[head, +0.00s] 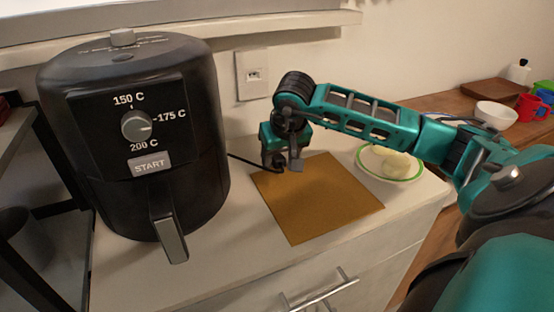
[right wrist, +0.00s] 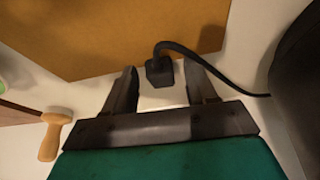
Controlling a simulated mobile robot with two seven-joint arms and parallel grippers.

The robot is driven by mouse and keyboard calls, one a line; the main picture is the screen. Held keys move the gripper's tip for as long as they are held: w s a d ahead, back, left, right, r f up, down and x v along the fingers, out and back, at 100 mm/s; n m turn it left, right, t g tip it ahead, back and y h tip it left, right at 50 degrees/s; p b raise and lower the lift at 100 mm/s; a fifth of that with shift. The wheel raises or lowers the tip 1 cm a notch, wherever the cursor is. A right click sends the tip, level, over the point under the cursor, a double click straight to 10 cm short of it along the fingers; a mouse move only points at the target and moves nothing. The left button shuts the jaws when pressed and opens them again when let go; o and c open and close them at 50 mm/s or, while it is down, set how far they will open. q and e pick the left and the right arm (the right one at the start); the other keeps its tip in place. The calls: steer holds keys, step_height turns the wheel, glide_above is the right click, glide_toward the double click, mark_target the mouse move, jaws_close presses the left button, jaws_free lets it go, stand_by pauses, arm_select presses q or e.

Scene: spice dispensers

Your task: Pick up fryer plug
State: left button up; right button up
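The fryer plug (right wrist: 160,70) is black, with a black cable (right wrist: 205,65) curving off to the right in the right wrist view. It lies beside the edge of a brown board. My right gripper (right wrist: 159,78) is open, with one finger on either side of the plug and a gap to each. My left gripper is not in view.
The brown board (head: 315,205) lies flat on the white counter. A green-rimmed plate (head: 408,175) with pale food is right of it. A wall socket (head: 252,75) is behind. A bowl (head: 496,115) and red mug (head: 528,107) stand far right.

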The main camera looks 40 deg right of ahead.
steer(key=c, duration=1)
steer(key=shift+r, duration=0.15)
